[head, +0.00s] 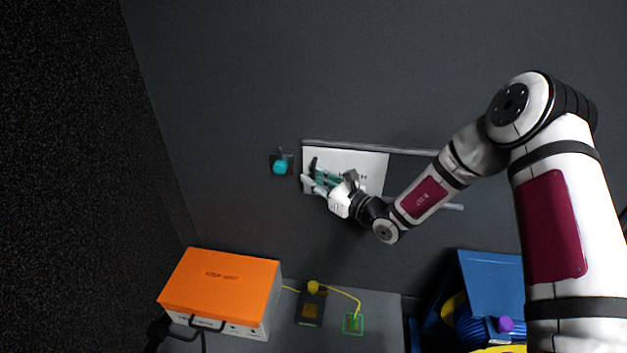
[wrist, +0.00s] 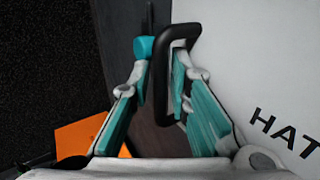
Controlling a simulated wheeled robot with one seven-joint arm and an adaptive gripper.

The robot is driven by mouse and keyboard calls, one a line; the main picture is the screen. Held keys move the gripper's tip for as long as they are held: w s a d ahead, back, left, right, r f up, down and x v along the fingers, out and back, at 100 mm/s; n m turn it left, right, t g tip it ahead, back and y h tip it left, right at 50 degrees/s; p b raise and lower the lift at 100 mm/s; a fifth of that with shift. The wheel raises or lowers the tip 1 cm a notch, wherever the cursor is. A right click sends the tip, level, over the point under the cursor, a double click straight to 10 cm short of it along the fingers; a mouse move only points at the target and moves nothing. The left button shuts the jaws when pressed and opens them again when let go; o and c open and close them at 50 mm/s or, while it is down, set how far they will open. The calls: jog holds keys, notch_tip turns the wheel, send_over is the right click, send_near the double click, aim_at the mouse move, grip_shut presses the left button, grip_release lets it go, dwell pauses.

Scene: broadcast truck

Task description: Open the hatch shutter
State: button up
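The hatch shutter (head: 369,168) is a white panel at the left end of a rail on the dark wall in the head view. In the wrist view the shutter (wrist: 270,55) fills the right side, with the letters "HAT" on it. Its black loop handle (wrist: 161,88) stands out from the panel near its left edge. My gripper (wrist: 160,85) has its teal-padded fingers on both sides of the handle's upright bar, the right finger inside the loop. In the head view my gripper (head: 317,179) partly covers the panel.
A teal knob (head: 280,167) sits on the wall just left of the shutter. The rail (head: 415,152) runs on to the right, partly behind my arm. An orange-lidded case (head: 222,284), a small yellow-knobbed box (head: 311,305) and a blue bin (head: 490,285) lie below.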

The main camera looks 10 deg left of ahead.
jog(key=shift+c, duration=0.4)
grip_shut()
jog(key=d, duration=0.6)
jog(key=d+p, duration=0.1)
jog(key=d, duration=0.6)
jog(key=d+p, duration=0.1)
jog(key=d, duration=0.5)
jog(key=shift+s+d, duration=0.35)
jog(key=shift+d, duration=0.05)
jog(key=shift+o, duration=0.4)
grip_release()
jog(key=v, duration=1.2)
